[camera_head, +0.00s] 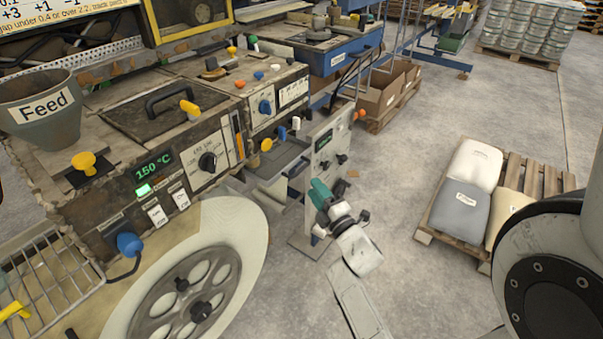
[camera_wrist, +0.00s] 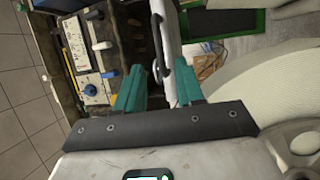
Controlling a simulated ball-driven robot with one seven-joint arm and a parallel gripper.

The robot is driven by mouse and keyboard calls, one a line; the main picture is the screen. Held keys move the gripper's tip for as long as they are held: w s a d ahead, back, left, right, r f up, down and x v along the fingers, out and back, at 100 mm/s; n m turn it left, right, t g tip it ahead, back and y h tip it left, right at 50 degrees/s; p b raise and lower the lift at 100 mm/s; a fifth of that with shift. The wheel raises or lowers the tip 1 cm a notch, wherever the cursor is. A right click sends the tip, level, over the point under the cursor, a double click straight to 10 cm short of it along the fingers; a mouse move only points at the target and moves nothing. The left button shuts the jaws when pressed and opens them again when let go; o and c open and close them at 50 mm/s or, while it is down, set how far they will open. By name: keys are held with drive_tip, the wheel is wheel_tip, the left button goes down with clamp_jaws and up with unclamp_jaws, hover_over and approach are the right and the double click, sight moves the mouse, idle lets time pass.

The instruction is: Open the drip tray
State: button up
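My gripper (camera_head: 321,194) is at the right end of the machine, low in front of an upright grey panel (camera_head: 326,148) with a small green display. A grey tray-like part (camera_head: 277,158) juts out under the machine's control boxes, left of that panel; I cannot tell for sure that it is the drip tray. In the wrist view my gripper (camera_wrist: 161,80) has its two teal fingers wide apart, with nothing held. A pale panel (camera_wrist: 166,25) with a curved black handle (camera_wrist: 183,72) shows beyond the fingers, the handle close to the right finger. Contact cannot be told.
The large pale roller wheel (camera_head: 200,280) stands left of my arm. Coloured knobs and levers, including a blue knob (camera_head: 265,107), line the machine front. A pallet (camera_head: 520,180) with sacks stands to the right. Grey floor between is clear.

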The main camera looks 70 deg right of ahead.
drive_tip(key=x, duration=0.7)
drive_tip(key=shift+d, duration=0.1)
clamp_jaws()
idle(0.6)
